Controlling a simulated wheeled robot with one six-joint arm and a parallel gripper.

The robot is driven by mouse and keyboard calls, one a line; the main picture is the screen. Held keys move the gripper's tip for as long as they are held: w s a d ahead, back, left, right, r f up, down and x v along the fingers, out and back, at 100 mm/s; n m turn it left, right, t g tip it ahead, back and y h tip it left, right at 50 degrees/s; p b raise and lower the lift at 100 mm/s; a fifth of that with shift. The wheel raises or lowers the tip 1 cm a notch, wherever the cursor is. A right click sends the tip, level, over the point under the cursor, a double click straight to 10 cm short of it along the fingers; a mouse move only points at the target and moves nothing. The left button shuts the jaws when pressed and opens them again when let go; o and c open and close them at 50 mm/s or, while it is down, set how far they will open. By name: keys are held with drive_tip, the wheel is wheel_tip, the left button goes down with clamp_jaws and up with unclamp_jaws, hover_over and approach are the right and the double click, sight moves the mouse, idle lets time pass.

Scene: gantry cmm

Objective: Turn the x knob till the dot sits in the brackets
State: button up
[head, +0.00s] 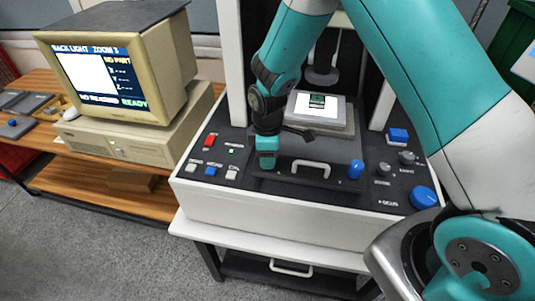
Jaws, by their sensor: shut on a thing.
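My gripper (267,152) points down at the left end of the black front panel of the machine's stage. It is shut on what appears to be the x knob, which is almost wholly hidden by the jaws. A blue knob (355,169) marked Y stands free at the panel's right end. The monitor (130,75) shows a white picture area, the words "BACK LIGHT", "NO PART" and "READY", and dashes for the readings. I can make out no dot or brackets on it. A small dark green part (317,101) lies on the bright stage plate (303,111).
A pale handle (311,167) sits between the knob positions. Red, blue and white buttons (210,155) lie left of my gripper. Grey knobs and a large blue focus knob (423,197) are at the right. White gantry columns (233,60) rise behind. A wooden bench (115,205) stands left.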

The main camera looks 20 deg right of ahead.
drive_tip(key=o, duration=0.9)
wheel_tip(320, 180, up, 18)
drive_tip(key=b, duration=0.3)
drive_tip(key=shift+f, duration=0.25)
